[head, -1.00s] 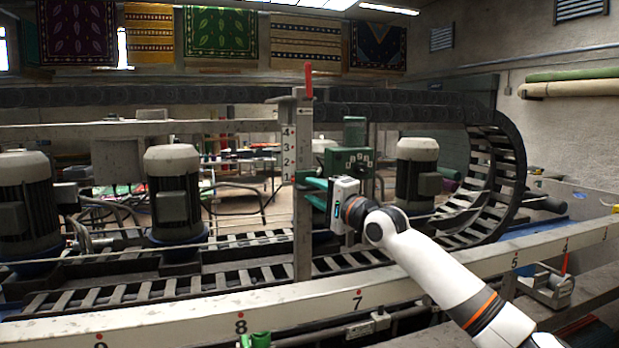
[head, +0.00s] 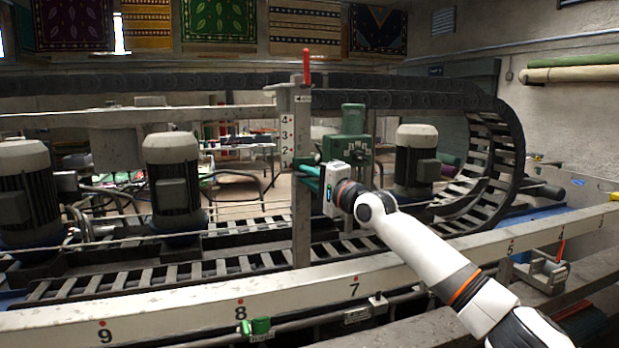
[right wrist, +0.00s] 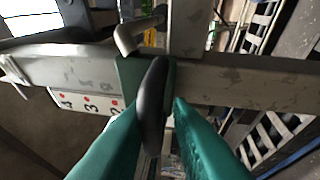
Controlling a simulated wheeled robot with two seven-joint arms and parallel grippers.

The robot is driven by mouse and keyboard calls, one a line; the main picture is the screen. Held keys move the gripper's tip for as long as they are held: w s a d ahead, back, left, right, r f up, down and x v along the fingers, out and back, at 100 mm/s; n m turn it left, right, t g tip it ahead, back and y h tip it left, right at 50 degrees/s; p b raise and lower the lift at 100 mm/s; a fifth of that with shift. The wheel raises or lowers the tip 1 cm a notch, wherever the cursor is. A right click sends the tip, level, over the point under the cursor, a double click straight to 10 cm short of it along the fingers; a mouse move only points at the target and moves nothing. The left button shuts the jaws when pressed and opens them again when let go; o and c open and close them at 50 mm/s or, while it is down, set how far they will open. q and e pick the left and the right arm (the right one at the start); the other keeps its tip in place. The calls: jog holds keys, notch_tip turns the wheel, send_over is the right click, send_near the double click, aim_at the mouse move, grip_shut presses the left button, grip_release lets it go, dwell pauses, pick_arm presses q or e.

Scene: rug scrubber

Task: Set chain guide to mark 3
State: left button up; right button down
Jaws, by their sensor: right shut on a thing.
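The upright grey post (head: 301,215) carries a white scale (head: 286,135) with red dots and numbers, 4 at the top. A green guide block (head: 302,160) sits on the post, low on the scale, near mark 2 or below. In the right wrist view, marks 4, 3 and part of 2 show on the scale (right wrist: 85,104), beside the green block (right wrist: 130,75). My right gripper (head: 312,172) is at the block, its teal fingers (right wrist: 160,125) on either side of a black lever handle (right wrist: 152,105) and shut on it. The exact pointer position is hidden. My left gripper is not in view.
A red lever (head: 307,66) tops the post. A green housing (head: 352,135) and a grey motor (head: 415,160) stand to the right. The black cable chain (head: 495,150) curves behind. A numbered front rail (head: 190,310) runs below my right arm.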

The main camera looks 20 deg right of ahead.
notch_tip(320, 180, up, 8)
jog(key=shift+f, duration=0.25)
jog(key=c, duration=1.5)
grip_release()
jog(key=shift+s+f, duration=0.1)
jog(key=shift+f, duration=0.1)
jog(key=shift+s+d+f+b, duration=0.15)
jog(key=shift+s+b, duration=0.15)
jog(key=shift+b, duration=0.15)
jog(key=b+v, duration=0.7)
jog(key=v, duration=0.4)
jog(key=shift+s, duration=0.2)
